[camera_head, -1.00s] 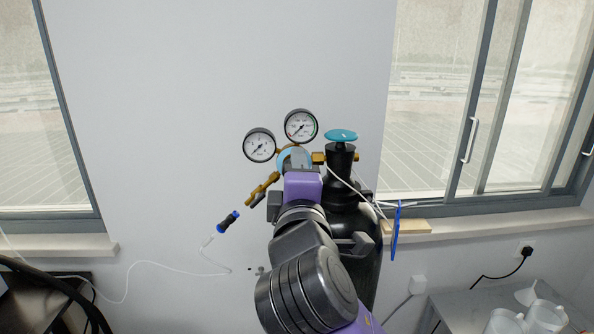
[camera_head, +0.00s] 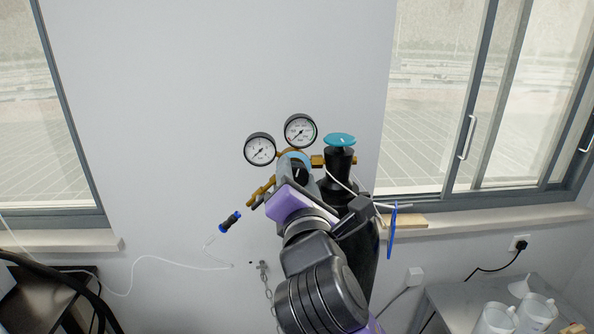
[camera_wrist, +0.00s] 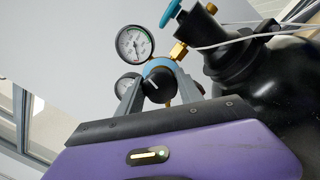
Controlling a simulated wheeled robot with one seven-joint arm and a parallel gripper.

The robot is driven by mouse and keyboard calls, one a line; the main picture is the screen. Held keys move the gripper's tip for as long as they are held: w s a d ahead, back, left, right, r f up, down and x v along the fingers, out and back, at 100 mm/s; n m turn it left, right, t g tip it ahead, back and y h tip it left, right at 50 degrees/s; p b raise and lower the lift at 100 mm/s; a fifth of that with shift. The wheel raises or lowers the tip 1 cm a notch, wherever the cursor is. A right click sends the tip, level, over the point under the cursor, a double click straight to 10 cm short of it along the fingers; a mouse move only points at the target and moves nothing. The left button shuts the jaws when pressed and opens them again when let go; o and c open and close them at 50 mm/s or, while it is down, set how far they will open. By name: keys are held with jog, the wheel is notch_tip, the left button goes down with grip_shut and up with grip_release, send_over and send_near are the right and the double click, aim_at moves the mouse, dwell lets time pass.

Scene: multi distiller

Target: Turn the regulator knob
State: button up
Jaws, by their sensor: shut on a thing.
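The regulator knob (camera_wrist: 157,84) is black with a white pointer line and shows in the wrist view in front of a blue ring. My gripper (camera_wrist: 156,78) has its two grey fingers on either side of the knob and is shut on it. In the head view my gripper (camera_head: 297,170) is at the regulator (camera_head: 295,154), tilted, and mostly hides the knob. Two round white gauges, the left one (camera_head: 260,149) and the right one (camera_head: 300,130), sit above the regulator. The black gas cylinder (camera_head: 366,255) stands behind my arm.
A teal valve handwheel (camera_head: 340,139) tops the cylinder, close to the right of my gripper. A blue-and-black hose end (camera_head: 230,221) hangs at the left. A chain (camera_head: 266,285) hangs on the wall. A side table (camera_head: 470,293) with white vessels stands at the right.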

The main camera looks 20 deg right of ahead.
jog(key=shift+a+n, duration=0.1)
jog(key=shift+n, duration=0.9)
jog(key=shift+p, duration=0.3)
jog(key=o, duration=1.4)
jog(key=shift+c, duration=0.2)
jog(key=b+v, duration=0.2)
jog(key=v, duration=0.5)
jog(key=shift+s, duration=0.4)
